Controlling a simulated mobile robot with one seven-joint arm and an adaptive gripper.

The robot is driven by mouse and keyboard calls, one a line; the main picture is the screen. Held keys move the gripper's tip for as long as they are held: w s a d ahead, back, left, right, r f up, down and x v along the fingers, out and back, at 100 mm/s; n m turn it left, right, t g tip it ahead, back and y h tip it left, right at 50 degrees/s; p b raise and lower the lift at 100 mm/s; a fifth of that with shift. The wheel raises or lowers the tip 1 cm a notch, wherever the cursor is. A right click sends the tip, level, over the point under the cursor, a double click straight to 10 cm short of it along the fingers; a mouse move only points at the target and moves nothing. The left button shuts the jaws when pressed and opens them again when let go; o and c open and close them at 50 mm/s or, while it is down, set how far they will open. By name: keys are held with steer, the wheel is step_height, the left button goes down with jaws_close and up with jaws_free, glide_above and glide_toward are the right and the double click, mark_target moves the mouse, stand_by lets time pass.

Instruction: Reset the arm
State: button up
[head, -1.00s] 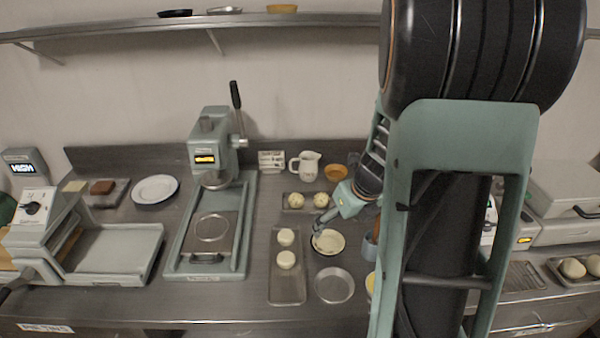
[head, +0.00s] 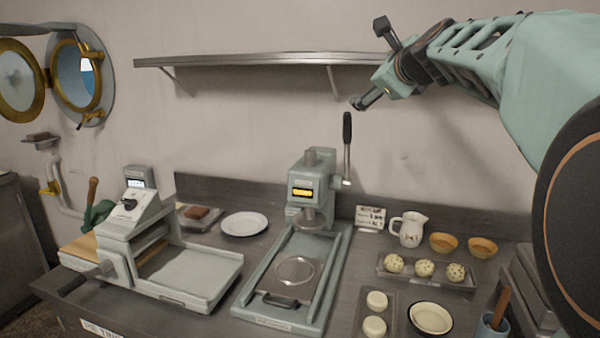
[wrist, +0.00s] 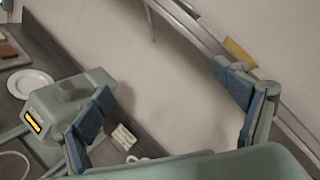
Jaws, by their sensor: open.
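My gripper (head: 368,101) is raised high in the head view, in front of the wall just below the right part of the shelf. It is apart from the counter and everything on it. In the wrist view my gripper (wrist: 170,110) has its two blue-padded fingers spread wide, with only wall between them. It is open and empty. My arm reaches in from the right edge of the head view and hides the right side of the scene.
The steel counter (head: 215,318) holds a press (head: 318,200) with an upright lever, a sheeter (head: 190,270), a white plate (head: 244,224), a jug (head: 409,229) and a tray of dough balls (head: 455,285). The wall shelf (head: 250,61) is close to my gripper.

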steer(key=s+a+r+n+y, duration=0.2)
steer(key=s+a+r+n, duration=0.15)
steer(key=r, duration=0.25)
steer(key=s+f+n+g+h+p, duration=0.1)
steer(key=s+f+n+g+p, duration=0.2)
steer(key=s, duration=0.9)
steer(key=s+f+n+g+h+p, duration=0.1)
steer(key=s+f+n+g+p, duration=0.2)
steer(key=s+f+n+p, duration=0.5)
steer(key=s+d+f+n+g+h+p, duration=0.1)
steer(key=s+f+n+g+p, duration=0.3)
steer(key=s+f+n, duration=0.6)
steer(key=s+f+p, duration=0.1)
steer(key=s+f, duration=0.3)
steer(key=s, duration=0.3)
steer(key=shift+s+f+h, duration=0.2)
steer(key=shift+h, duration=0.2)
steer(key=shift+c, duration=0.3)
